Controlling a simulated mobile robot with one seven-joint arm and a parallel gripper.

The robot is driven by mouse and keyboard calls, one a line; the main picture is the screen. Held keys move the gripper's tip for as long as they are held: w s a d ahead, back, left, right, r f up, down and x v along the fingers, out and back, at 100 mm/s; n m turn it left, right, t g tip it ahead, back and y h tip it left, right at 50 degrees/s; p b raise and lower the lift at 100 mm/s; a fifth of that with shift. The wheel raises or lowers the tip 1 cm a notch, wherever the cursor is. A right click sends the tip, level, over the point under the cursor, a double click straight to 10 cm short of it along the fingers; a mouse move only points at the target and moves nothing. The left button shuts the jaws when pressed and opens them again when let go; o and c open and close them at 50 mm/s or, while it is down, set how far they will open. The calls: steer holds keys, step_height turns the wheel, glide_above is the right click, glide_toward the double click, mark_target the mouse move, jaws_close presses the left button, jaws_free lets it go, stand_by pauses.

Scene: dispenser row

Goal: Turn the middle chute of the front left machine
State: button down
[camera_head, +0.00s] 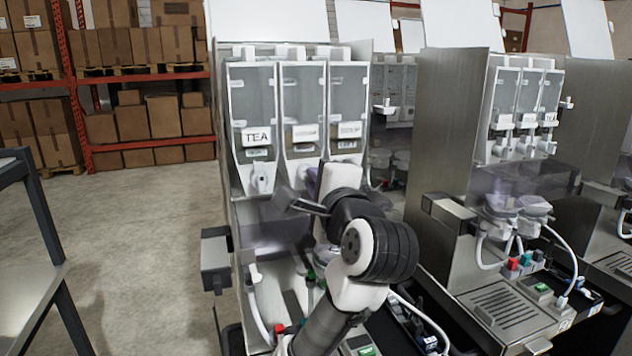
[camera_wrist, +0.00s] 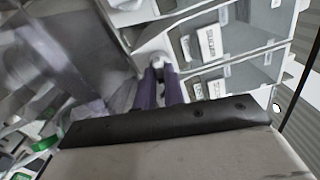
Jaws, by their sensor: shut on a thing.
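The front left machine (camera_head: 235,215) has three clear-fronted canisters side by side. The left one is labelled TEA (camera_head: 257,137); its white chute (camera_head: 262,178) points down. The middle canister (camera_head: 303,100) is above my gripper (camera_head: 313,178). In the wrist view, the purple fingers of my gripper (camera_wrist: 160,72) are shut on a small white chute (camera_wrist: 156,58) at a canister's lower end. In the head view my wrist and arm hide the middle chute, and its exact angle cannot be told. The place of the fingers fits the middle chute.
A similar machine (camera_head: 432,130) stands close on the right, with white chutes and hoses. A dark-framed metal shelf (camera_head: 35,290) is at the left edge. Shelves with cardboard boxes (camera_head: 150,115) stand behind. The floor (camera_head: 150,240) on the left is clear.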

steer(key=shift+f+m, duration=0.1)
steer(key=shift+m, duration=1.8)
steer(key=c, duration=1.5)
jaws_free()
steer(key=shift+s, duration=0.15)
steer(key=shift+b+v, duration=1.3)
steer(key=shift+v, duration=5.5)
